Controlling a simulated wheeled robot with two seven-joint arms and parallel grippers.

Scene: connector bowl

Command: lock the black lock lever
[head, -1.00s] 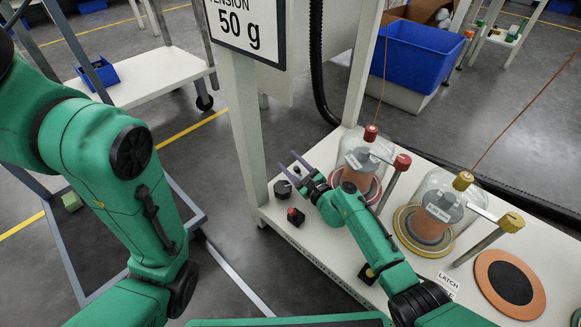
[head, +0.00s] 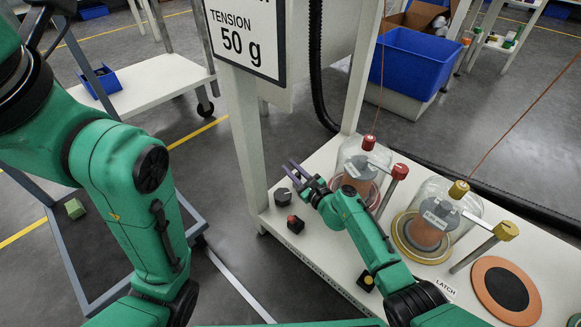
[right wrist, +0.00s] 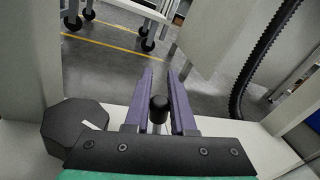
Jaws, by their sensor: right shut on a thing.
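The black lock lever, a rounded black knob on a light stem (right wrist: 158,108), stands between the two purple fingers of my right gripper in the right wrist view (right wrist: 161,90). The gripper is shut on it. In the head view my right gripper (head: 292,167) reaches over the far left part of the white bench, and I cannot make out the lever there. My left arm comes down at the left, but its gripper is out of the picture.
A dark faceted knob (head: 283,196) and a black box with a red button (head: 296,223) sit close to my right gripper. A red-capped glass jar (head: 352,152) and a yellow-capped jar (head: 459,197) stand to the right. A white post (head: 246,145) rises at the left.

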